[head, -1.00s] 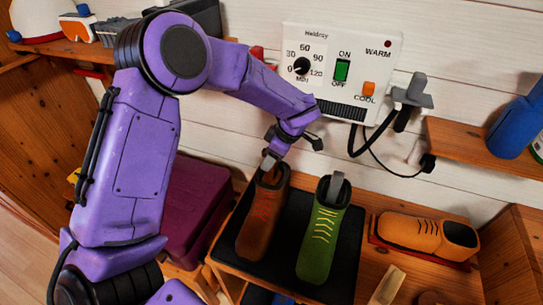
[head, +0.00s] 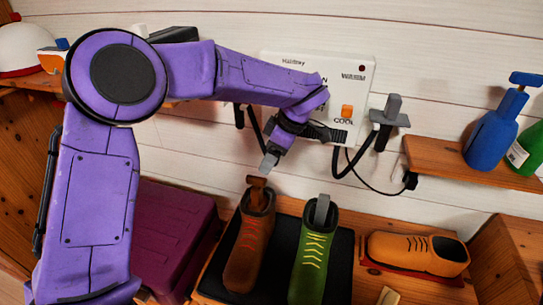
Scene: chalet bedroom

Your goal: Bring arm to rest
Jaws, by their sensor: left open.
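My left arm comes in from the left and reaches across the wall panel. My left gripper (head: 287,150) is open and empty in front of the lower part of the white Heldroy dryer panel (head: 368,75), partly hiding it. It hangs above the boots, apart from them. Under it, a brown boot (head: 246,250) with red laces and a green boot (head: 312,262) with yellow laces stand upright side by side on a black mat (head: 341,270). A nozzle shows in the top of each boot. My right gripper is not in view.
An orange shoe (head: 415,250) lies on a red base at right. A wooden shelf (head: 440,165) holds a blue spray bottle (head: 490,135) and a green bottle (head: 526,150). A maroon box (head: 170,235) stands left of the boots.

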